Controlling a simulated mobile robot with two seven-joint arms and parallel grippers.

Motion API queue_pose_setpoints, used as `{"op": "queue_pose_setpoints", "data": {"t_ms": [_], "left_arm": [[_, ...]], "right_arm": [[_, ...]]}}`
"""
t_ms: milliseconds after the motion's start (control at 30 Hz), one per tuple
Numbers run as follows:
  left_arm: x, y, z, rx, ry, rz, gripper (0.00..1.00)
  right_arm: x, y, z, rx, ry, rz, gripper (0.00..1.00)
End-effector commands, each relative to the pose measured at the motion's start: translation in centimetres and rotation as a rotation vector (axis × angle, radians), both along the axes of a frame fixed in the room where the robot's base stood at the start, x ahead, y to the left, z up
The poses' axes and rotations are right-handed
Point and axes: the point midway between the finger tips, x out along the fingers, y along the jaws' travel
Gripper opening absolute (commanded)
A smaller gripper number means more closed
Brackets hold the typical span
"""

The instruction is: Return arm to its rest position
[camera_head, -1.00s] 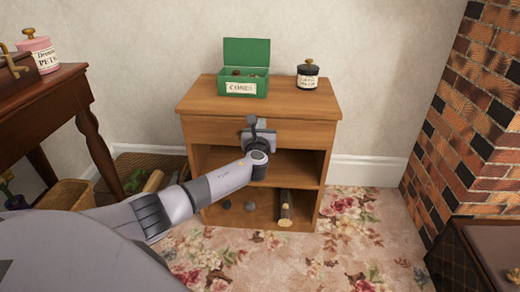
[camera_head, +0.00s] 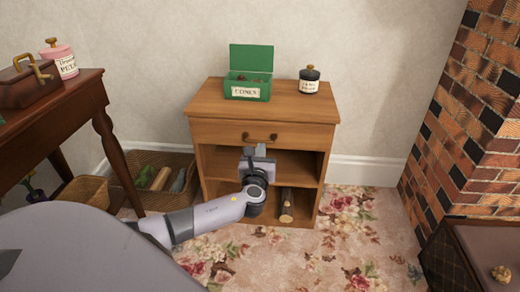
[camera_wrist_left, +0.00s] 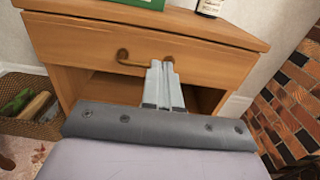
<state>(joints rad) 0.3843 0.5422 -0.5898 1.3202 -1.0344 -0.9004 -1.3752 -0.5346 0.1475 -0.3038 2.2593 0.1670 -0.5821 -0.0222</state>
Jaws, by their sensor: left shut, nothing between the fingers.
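My left arm comes in from the left in the head view. My left gripper (camera_head: 258,150) is in front of the open shelf of the wooden cabinet (camera_head: 214,130), just below the drawer handle (camera_head: 260,137). In the left wrist view its fingers (camera_wrist_left: 163,72) are shut together and empty. There the handle (camera_wrist_left: 123,56) shows behind and beside the fingertips; whether they touch it I cannot tell. The drawer is closed. My right gripper is not in view.
A green open tin (camera_head: 249,75) and a dark jar (camera_head: 309,80) stand on the cabinet. A log (camera_head: 286,205) lies on its lower shelf. A dark wooden table (camera_head: 55,103) is at left, with baskets (camera_head: 190,202) beneath. A brick fireplace (camera_head: 465,120) is at right. Floral carpet lies between.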

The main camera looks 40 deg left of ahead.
Motion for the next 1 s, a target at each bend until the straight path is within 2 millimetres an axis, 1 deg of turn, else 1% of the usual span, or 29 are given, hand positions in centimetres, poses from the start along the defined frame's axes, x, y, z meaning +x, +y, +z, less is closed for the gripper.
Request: {"op": "queue_pose_setpoints", "data": {"t_ms": [33,133,400,467,533,567,667,700,767,800,867,900,967,1000], "left_arm": [[-0.5,-0.3,0.1,-0.001,0.001,0.000,0.00],[-1.1,-0.6,0.1,-0.001,0.000,0.000,0.00],[-1.4,-0.9,-0.2,-0.007,0.000,-0.001,0.00],[-1.7,-1.4,-0.7,-0.042,0.000,-0.009,0.00],[-2.4,-2.8,-2.1,-0.151,0.000,-0.027,0.00],[-2.9,-3.7,-2.9,-0.224,-0.001,-0.036,0.00],[-5.6,-7.9,-6.3,-0.571,-0.007,-0.063,0.00],[-7.1,-9.9,-7.6,-0.745,-0.009,-0.063,0.00],[-9.4,-13.1,-9.1,-1.017,-0.016,-0.048,0.00],[-11.0,-15.2,-9.8,-1.197,-0.022,-0.026,0.00],[-13.3,-18.0,-10.3,-1.464,-0.034,0.022,0.00],[-14.9,-19.8,-10.3,-1.638,-0.044,0.066,0.00],[-17.1,-22.1,-10.0,-1.888,-0.062,0.141,0.00],[-18.4,-23.5,-9.5,-2.045,-0.076,0.196,0.00]], "right_arm": [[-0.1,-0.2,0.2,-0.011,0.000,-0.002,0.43],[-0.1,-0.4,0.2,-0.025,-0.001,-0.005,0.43],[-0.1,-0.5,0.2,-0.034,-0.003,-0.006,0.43],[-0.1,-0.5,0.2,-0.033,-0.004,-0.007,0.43],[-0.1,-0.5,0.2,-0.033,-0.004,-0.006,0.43],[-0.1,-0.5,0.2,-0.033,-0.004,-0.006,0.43],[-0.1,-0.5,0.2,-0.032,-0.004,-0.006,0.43],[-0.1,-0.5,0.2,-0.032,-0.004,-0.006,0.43],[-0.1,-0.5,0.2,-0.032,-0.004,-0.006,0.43],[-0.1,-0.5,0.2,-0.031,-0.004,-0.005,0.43],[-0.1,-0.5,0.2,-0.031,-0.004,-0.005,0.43],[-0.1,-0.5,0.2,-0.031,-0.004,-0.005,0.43],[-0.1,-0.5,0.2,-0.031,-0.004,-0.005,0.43],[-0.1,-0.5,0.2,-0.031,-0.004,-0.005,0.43]]}}
